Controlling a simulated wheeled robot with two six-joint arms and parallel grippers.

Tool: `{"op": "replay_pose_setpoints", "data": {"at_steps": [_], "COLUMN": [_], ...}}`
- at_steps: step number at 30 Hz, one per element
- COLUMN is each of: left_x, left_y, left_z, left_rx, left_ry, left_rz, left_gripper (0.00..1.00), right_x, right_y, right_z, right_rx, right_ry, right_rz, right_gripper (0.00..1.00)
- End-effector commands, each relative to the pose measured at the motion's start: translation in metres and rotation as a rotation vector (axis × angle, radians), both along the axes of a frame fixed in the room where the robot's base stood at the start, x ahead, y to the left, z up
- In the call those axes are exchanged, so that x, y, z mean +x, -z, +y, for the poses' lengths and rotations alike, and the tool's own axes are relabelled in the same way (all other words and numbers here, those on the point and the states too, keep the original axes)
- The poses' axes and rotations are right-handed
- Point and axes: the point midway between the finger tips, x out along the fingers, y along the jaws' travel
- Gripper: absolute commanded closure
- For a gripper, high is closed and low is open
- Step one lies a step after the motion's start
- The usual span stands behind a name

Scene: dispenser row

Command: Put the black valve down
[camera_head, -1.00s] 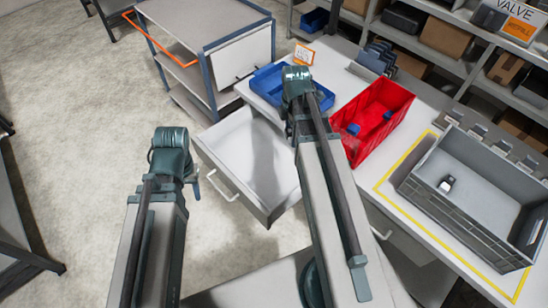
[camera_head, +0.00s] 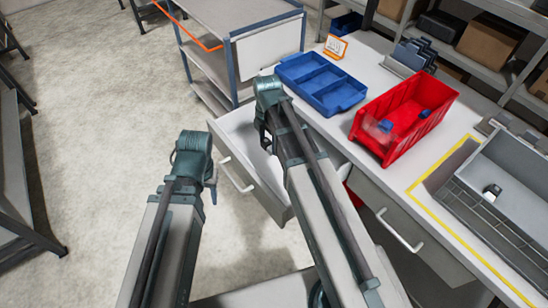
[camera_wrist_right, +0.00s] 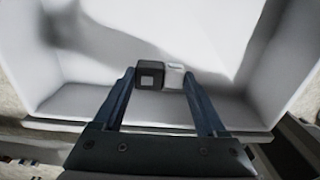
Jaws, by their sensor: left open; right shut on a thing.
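The black valve (camera_wrist_right: 150,76), a small block with a white part on its right, is between the fingertips of my right gripper (camera_wrist_right: 161,77) in the right wrist view. That gripper is shut on it, above the inside of the open white drawer (camera_wrist_right: 112,100). In the head view my right gripper (camera_head: 267,140) is over the drawer (camera_head: 236,137), with the valve not clearly visible. My left gripper (camera_head: 212,175) is to the left of the drawer's front, with its fingers mostly hidden behind its wrist; no held thing shows there.
On the table are a blue divided tray (camera_head: 320,82), a red bin (camera_head: 402,115) with blue pieces, and a grey crate (camera_head: 508,180) holding a small black-and-white piece (camera_head: 491,192). A trolley (camera_head: 240,50) stands behind the drawer.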

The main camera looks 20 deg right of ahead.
Motion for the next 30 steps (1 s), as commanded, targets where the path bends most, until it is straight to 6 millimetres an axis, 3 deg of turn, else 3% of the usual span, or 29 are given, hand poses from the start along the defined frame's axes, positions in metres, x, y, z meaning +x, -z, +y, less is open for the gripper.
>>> {"op": "replay_pose_setpoints", "data": {"at_steps": [1,6,14,24,30], "left_x": [0.0,0.0,0.0,0.0,0.0], "left_y": [0.017,0.039,0.041,0.077,0.075], "left_z": [0.0,0.0,0.0,0.0,0.0], "left_rx": [0.0,0.0,0.0,0.0,0.0], "left_ry": [0.0,0.0,0.0,0.0,0.0], "left_rz": [0.0,0.0,0.0,0.0,0.0], "left_gripper": [0.53,0.53,0.53,0.53,0.53], "right_x": [0.0,0.0,0.0,0.0,0.0], "right_y": [0.017,0.039,0.041,0.077,0.075], "right_z": [0.0,0.0,0.0,0.0,0.0], "right_rx": [0.0,0.0,0.0,0.0,0.0], "right_ry": [0.001,0.001,0.001,0.001,0.001], "right_rz": [0.0,0.0,0.0,0.0,0.0], "right_gripper": [0.84,0.84,0.84,0.84,0.84]}}
